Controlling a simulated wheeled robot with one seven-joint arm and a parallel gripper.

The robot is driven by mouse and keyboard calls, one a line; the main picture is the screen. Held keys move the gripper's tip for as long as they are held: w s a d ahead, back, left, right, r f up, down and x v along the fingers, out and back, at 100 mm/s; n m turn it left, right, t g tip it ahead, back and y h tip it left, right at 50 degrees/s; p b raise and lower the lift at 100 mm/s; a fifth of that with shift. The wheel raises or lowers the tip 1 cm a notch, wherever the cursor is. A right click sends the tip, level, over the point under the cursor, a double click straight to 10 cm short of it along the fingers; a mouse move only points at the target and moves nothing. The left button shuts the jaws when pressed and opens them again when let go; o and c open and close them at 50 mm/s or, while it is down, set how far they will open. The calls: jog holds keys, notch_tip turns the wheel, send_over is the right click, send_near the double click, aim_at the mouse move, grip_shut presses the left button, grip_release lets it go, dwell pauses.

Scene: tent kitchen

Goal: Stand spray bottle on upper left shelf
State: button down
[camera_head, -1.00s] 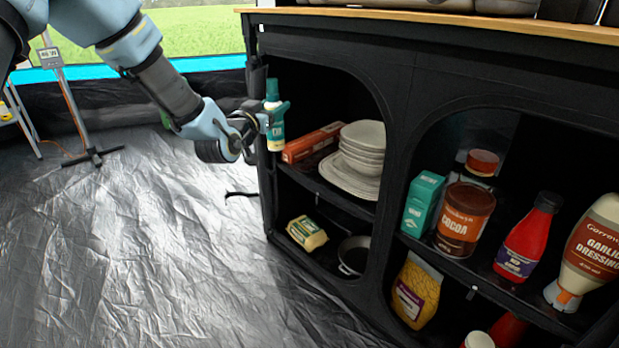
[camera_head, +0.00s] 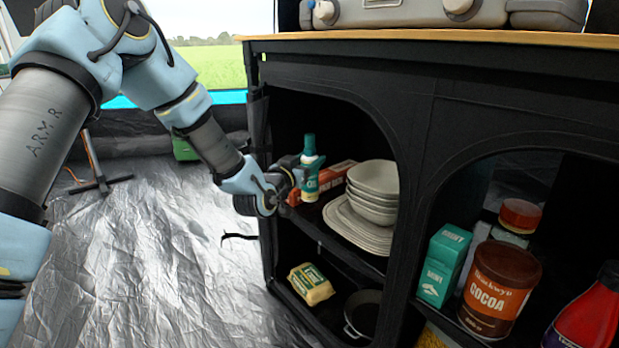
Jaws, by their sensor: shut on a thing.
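The spray bottle (camera_head: 310,181), green on top with a pale lower part, is upright in my gripper (camera_head: 298,172). My gripper is shut on it and reaches in from the left at the opening of the upper left shelf (camera_head: 314,222). The fingertips are small and partly hidden by the bottle.
A stack of bowls (camera_head: 373,190) on plates (camera_head: 349,226) fills the shelf's right side. A yellow packet (camera_head: 311,284) and a pan (camera_head: 362,313) are on the shelf below. A mint box (camera_head: 443,264) and cocoa tin (camera_head: 499,289) stand in the right compartment. The worktop (camera_head: 430,36) is above.

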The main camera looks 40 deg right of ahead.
jog(key=shift+f+b, duration=0.45)
jog(key=shift+f, duration=1.15)
jog(key=shift+f, duration=0.15)
jog(key=shift+c, duration=1)
grip_release()
